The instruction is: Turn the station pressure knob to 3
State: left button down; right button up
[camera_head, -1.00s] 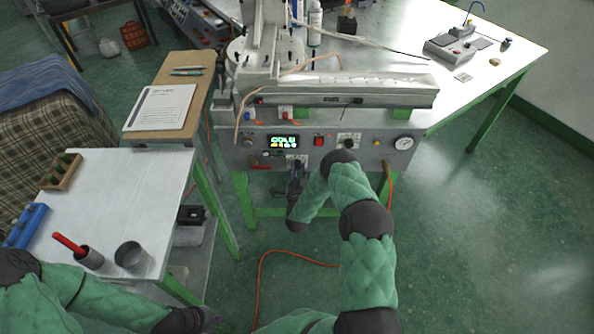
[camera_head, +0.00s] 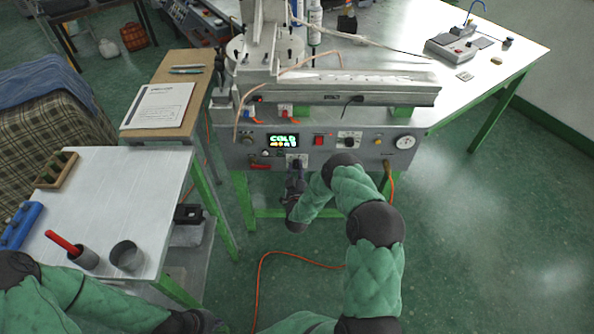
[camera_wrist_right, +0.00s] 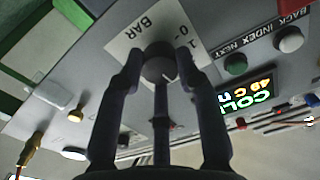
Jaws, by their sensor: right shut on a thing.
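The pressure knob (camera_wrist_right: 159,64) is a round dark grey knob on a pale plate marked BAR, with 0 and 1 readable in the right wrist view. My right gripper (camera_wrist_right: 160,75) is shut on it, one finger on each side. The fingers hide part of the scale, so the exact setting cannot be read. In the head view my right gripper (camera_head: 297,180) reaches the lower middle of the grey station panel (camera_head: 345,165). My left gripper (camera_head: 208,322) is at the bottom edge, away from the station; its fingers are not clear.
A lit display (camera_head: 283,140) reading COLD, a red switch (camera_head: 318,140), another knob (camera_head: 347,141) and a round gauge (camera_head: 405,142) sit on the panel. A white side table (camera_head: 120,200) with cups stands at left. An orange cable (camera_head: 262,280) lies on the floor.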

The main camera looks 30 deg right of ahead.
jog(key=shift+r+n, duration=0.15)
jog(key=shift+n, duration=0.45)
jog(key=shift+w, duration=0.1)
jog(key=o, duration=1.1)
jog(key=shift+o, duration=0.2)
jog(key=shift+s+a, duration=0.15)
jog(key=shift+s, duration=0.1)
jog(key=v, duration=1.1)
jog(key=shift+s, duration=0.25)
jog(key=shift+a, duration=0.1)
